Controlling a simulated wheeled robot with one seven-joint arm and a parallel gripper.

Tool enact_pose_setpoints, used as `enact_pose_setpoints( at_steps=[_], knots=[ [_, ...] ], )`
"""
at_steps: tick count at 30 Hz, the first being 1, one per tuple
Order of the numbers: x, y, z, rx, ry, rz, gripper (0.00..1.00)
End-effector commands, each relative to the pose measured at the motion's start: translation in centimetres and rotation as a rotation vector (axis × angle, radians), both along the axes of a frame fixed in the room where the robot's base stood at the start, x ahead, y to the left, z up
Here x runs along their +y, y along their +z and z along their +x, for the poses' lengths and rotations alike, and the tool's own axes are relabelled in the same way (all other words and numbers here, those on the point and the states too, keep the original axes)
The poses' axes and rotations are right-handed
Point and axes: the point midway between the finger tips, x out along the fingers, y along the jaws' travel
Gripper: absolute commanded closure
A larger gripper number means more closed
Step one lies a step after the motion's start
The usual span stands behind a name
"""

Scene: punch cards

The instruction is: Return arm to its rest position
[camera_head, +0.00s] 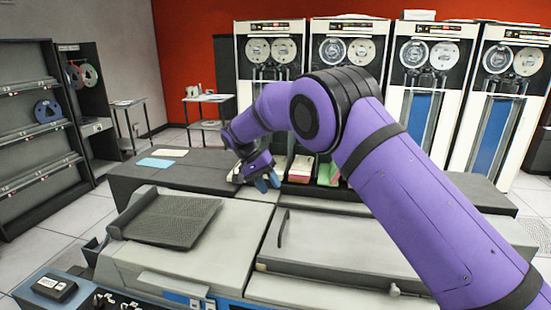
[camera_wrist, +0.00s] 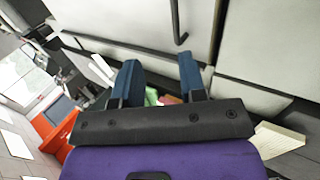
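My purple arm (camera_head: 410,190) reaches in from the right edge of the head view and bends down to the left at its elbow. My gripper (camera_head: 268,183) hangs above the back edge of the beige machine, tilted, with its blue fingers pointing down. In the wrist view my gripper (camera_wrist: 159,62) has its two blue fingers apart, with nothing held between them. The fingers appear clear of the machine, though the exact height is hard to tell.
The card machine (camera_head: 240,232) fills the front, with a dark ribbed tray (camera_head: 170,218) on its left. Green and pink cards (camera_head: 327,172) stand in the dark counter behind my gripper. Blue and cream cards (camera_head: 155,162) lie on the counter's left. Tape cabinets (camera_head: 425,70) line the back.

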Motion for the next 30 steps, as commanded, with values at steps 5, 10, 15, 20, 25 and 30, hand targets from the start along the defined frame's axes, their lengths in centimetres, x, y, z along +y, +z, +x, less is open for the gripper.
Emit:
enact_pose_setpoints(
  at_steps=[5, 10, 15, 20, 25, 30],
  knots=[
    [-4.0, 5.2, -0.5, -0.005, 0.002, 0.079, 0.62],
    [-7.7, 9.5, -1.8, -0.014, 0.012, 0.147, 0.62],
    [-11.4, 13.3, -3.5, -0.032, 0.025, 0.213, 0.62],
    [-14.7, 16.5, -5.7, -0.052, 0.039, 0.271, 0.62],
    [-18.1, 19.4, -8.5, -0.081, 0.059, 0.326, 0.62],
    [-21.2, 21.9, -11.8, -0.117, 0.082, 0.376, 0.62]
  ],
)
